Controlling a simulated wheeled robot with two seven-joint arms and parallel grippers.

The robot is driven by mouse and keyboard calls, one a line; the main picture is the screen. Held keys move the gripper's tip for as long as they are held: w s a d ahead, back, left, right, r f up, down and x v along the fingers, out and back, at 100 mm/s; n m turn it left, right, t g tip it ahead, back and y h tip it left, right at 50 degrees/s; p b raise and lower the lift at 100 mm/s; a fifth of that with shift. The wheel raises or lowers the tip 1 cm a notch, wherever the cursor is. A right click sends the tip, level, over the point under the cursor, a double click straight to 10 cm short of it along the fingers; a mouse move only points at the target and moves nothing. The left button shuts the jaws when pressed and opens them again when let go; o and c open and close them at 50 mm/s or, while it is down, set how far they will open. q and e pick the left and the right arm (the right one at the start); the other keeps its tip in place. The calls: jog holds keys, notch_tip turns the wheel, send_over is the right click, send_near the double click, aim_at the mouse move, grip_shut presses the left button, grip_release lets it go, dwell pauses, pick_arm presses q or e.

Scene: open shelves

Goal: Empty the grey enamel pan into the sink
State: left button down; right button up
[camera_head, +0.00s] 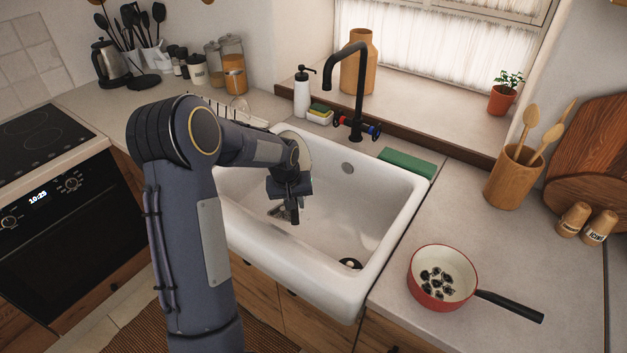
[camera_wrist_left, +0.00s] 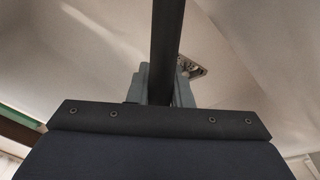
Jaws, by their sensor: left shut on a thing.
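My left gripper (camera_head: 291,205) is over the white sink (camera_head: 385,222) and shut on a dark handle, which also shows between its fingers in the left wrist view (camera_wrist_left: 166,45). A pale round shape, apparently the grey enamel pan (camera_head: 303,146), shows behind my wrist; it looks steeply tilted and is mostly hidden by my arm. Small dark pieces (camera_head: 276,211) show in the sink just left of the gripper, partly hidden. I cannot tell whether anything is still in the pan. My right gripper is not in view.
A red pan (camera_head: 413,277) with several dark pieces stands on the counter right of the sink. A black tap (camera_head: 359,90), a soap bottle (camera_head: 301,95) and a green sponge block (camera_head: 406,163) are behind the sink. A wooden utensil pot (camera_head: 512,180) stands at the right.

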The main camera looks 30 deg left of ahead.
pick_arm(q)
jog(key=shift+g+y+b, duration=0.3)
jog(key=shift+y+b, duration=0.65)
jog(key=shift+y, duration=0.65)
dwell(0.7)
jog(key=shift+w+d+r+m+y+b, duration=0.15)
jog(key=shift+d+m+y+b, duration=0.2)
jog(key=shift+y+b, duration=0.35)
dwell(0.6)
jog(key=shift+d, duration=0.1)
jog(key=shift+y+b, duration=0.3)
jog(key=shift+y+b, duration=0.4)
jog(key=shift+b, duration=0.15)
jog(key=shift+b, duration=0.3)
jog(key=shift+g+y+b, duration=0.3)
jog(key=shift+y+b, duration=0.1)
jog(key=shift+b, duration=0.1)
